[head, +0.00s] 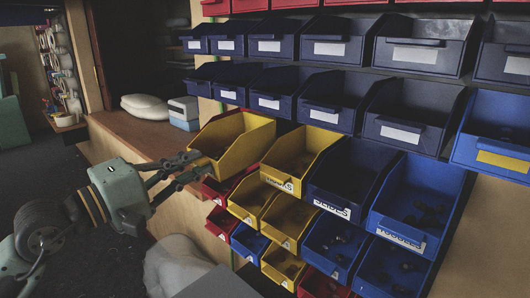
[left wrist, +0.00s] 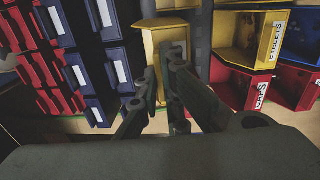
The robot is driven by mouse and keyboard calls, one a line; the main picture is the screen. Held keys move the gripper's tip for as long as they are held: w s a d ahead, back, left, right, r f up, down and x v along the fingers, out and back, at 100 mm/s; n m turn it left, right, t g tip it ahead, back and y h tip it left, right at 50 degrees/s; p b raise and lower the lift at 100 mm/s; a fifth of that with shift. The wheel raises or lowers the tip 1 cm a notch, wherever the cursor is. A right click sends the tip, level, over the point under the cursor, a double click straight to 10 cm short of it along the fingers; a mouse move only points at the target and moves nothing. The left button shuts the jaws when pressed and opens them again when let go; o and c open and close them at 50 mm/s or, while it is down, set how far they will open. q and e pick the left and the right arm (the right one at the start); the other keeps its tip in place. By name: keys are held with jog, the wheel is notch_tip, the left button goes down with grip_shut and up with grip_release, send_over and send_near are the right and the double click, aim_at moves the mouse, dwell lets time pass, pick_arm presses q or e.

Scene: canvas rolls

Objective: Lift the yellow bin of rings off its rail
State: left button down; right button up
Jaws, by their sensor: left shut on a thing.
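A yellow bin (head: 237,140) is at the left end of a row of bins in the head view, and its inside looks empty from here. My left gripper (head: 192,160) is shut on its front edge, at the bin's lower left corner. The bin sits a little higher than the yellow bin (head: 300,158) to its right; I cannot tell whether it still touches its rail. My right gripper is not in view.
Dark blue bins (head: 345,178) and a blue bin (head: 415,195) continue the row to the right. Smaller yellow, red and blue bins hang close below, and dark blue bins (head: 270,85) hang above. A wooden counter (head: 135,130) with a white bag (head: 147,106) lies left.

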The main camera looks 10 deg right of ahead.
pick_arm(q)
jog(key=r+b+v, duration=0.1)
jog(key=b+v, duration=1)
jog(key=v, duration=0.3)
jog(key=shift+s+a+b, duration=0.2)
jog(key=shift+a+b, duration=0.1)
jog(key=shift+b, duration=0.05)
dwell(0.3)
